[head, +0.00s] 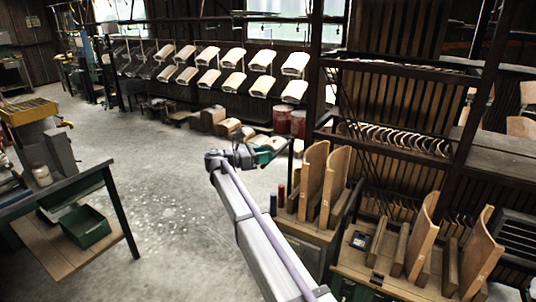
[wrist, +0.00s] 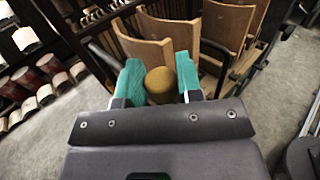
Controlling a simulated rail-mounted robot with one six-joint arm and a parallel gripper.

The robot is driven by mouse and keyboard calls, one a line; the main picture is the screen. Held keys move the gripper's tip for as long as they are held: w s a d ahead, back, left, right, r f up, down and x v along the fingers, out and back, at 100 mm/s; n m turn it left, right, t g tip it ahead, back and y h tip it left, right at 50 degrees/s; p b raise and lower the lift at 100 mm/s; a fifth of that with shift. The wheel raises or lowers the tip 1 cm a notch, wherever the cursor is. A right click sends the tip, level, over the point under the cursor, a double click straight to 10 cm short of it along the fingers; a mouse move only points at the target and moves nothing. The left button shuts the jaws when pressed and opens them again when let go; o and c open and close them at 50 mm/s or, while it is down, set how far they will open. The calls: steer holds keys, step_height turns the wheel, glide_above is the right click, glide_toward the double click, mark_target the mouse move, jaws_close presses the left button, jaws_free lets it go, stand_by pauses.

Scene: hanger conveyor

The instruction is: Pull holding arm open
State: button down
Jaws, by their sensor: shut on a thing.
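My gripper (head: 268,150) is at the end of my outstretched arm in the head view, near the middle of the picture and left of the dark rack. In the wrist view its two teal fingers (wrist: 160,82) are on either side of a yellow-brown cylinder (wrist: 161,86) and shut on it. The cylinder looks like a knob or handle end; the gripper body hides its lower part. I cannot tell from these views how it joins the holding arm, or how far open that arm is.
Curved wooden panels (head: 313,178) stand upright on a cart right of my arm. Red drums (head: 282,121) stand behind the gripper. Rows of pale seats (head: 232,83) hang at the back. A table with a green bin (head: 87,228) is at left. The floor between is clear.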

stand_by(0.3)
steer(key=c, duration=0.8)
jaws_free()
steer(key=shift+d, duration=0.15)
steer(key=v, duration=1.1)
steer(key=shift+w, duration=0.1)
